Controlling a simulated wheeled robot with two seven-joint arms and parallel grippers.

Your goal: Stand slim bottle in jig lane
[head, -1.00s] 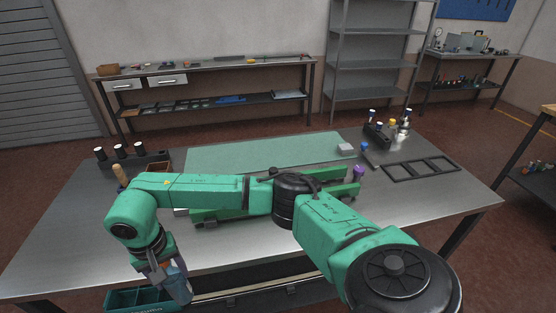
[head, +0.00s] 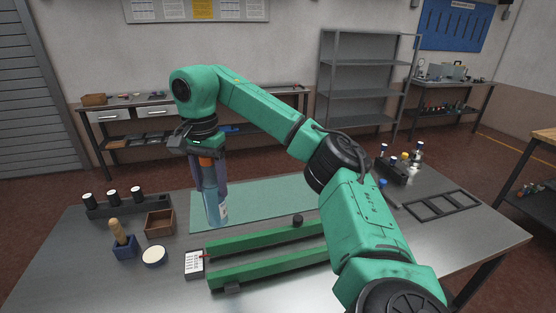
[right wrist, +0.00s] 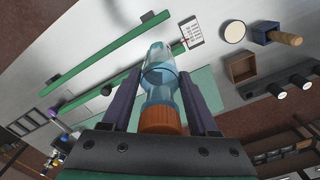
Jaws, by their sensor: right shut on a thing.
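The slim bottle (head: 211,203) is clear blue with an orange cap and a pale label low down. My right gripper (head: 208,178) is shut on it near the cap, and it hangs about upright, cap up, in the head view. The right wrist view shows the bottle (right wrist: 160,78) between the two dark fingers. The jig is a pair of long green rails, a far rail (head: 262,238) and a near rail (head: 268,268), with a lane between them. The bottle is behind and left of the rails, over the mat's left part. My left gripper is not in view.
A card with a printed grid (head: 194,264) lies at the rails' left end. A white round lid (head: 154,256), a blue block with a wooden-handled tool (head: 123,244), a brown box (head: 160,222) and a rack of black cylinders (head: 127,205) stand left. The green mat (head: 265,199) is largely clear.

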